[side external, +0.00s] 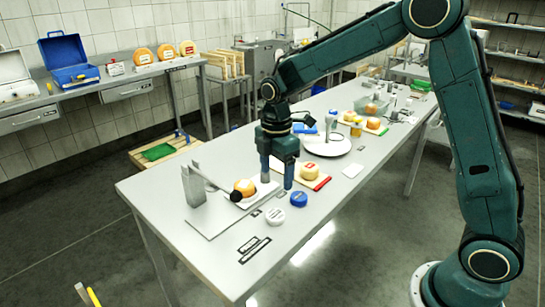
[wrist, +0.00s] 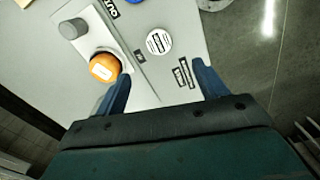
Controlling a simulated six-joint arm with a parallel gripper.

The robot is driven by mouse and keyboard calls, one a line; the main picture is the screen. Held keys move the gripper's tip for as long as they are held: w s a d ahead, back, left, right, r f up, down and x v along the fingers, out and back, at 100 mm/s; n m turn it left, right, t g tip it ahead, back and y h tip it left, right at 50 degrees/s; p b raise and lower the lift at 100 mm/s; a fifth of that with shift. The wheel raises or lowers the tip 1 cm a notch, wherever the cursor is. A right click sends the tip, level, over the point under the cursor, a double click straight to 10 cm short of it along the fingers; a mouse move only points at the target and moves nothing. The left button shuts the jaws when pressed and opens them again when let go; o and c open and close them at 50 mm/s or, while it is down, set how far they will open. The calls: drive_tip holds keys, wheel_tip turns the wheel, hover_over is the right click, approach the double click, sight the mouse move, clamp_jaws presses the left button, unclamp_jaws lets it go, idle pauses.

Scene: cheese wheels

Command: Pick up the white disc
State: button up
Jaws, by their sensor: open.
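The white disc (side external: 275,216) lies flat on the grey table near its front edge, to the left of a blue disc (side external: 299,198). In the wrist view the white disc (wrist: 159,42) shows dark print on its top and lies beyond the fingertips, between their lines. My gripper (side external: 276,183) points down above the table, behind the white disc in the side view, beside an orange cheese wheel. In the wrist view my gripper (wrist: 158,82) has its blue fingers wide apart with nothing between them.
The orange cheese wheel (side external: 245,187) sits on a white board by a metal stand with a dark knob. A yellow cheese (side external: 309,170) on a red-edged board stands behind the blue disc. Black-framed labels (side external: 254,249) lie at the near end. The table around the white disc is mostly clear.

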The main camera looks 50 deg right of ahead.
hover_over(275, 214)
drive_tip(key=shift+s+f, duration=0.1)
drive_tip(key=shift+f, duration=3.85)
drive_tip(key=shift+f, duration=0.1)
drive_tip(key=shift+f, duration=2.5)
drive_tip(key=c, duration=1.1)
